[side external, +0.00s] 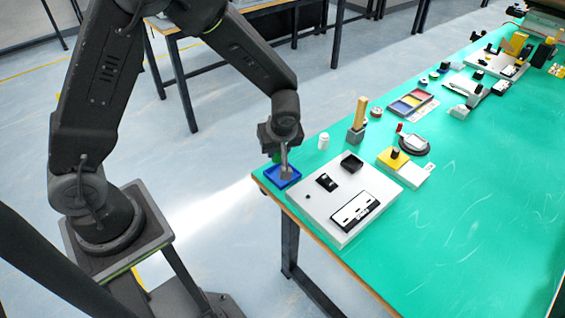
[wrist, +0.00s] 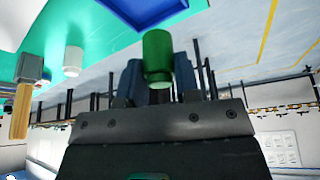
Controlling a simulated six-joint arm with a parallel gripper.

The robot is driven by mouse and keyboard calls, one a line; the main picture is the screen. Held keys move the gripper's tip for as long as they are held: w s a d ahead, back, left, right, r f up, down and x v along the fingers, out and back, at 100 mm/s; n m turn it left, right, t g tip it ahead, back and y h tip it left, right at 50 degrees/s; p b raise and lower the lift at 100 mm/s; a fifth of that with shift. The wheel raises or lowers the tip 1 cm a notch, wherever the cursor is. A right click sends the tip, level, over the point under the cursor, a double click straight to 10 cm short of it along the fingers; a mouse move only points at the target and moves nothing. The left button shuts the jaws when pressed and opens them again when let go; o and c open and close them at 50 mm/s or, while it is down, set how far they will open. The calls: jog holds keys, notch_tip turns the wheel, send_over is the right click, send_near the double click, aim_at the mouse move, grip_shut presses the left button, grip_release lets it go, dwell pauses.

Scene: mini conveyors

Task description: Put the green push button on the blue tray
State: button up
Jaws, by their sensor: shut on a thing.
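The green push button (wrist: 158,55) is a green cylinder. In the wrist view it sits between the two fingers of my gripper (wrist: 160,78), which is shut on it. In the side view the tray (side external: 270,174) lies at the near left corner of the green table. My gripper (side external: 285,168) is over the tray, pointing down and hiding part of it. I cannot tell whether the button touches the tray.
A light grey panel (side external: 322,212) with black parts lies right beside the tray. A white bottle (side external: 323,141) and a grey block with an upright wooden piece (side external: 358,121) stand behind. A yellow-and-white device (side external: 404,166) is farther right. The table's front right is clear.

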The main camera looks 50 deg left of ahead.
jog(key=shift+w+d+f, duration=0.3)
jog(key=shift+d+f, duration=0.15)
jog(key=shift+d, duration=0.2)
jog(key=shift+f, duration=2)
jog(key=o, duration=1)
jog(key=shift+f, duration=0.1)
jog(key=shift+o, duration=0.2)
jog(key=v, duration=1.2)
jog(key=s+a+r+m+t+h, duration=0.3)
jog(key=s+r+m+h, duration=0.1)
jog(key=s+r+m, duration=0.9)
jog(key=s+r, duration=0.3)
jog(key=s, duration=0.2)
jog(key=shift+s+m+t, duration=0.3)
jog(key=shift+s+t, duration=0.05)
jog(key=shift+t, duration=0.05)
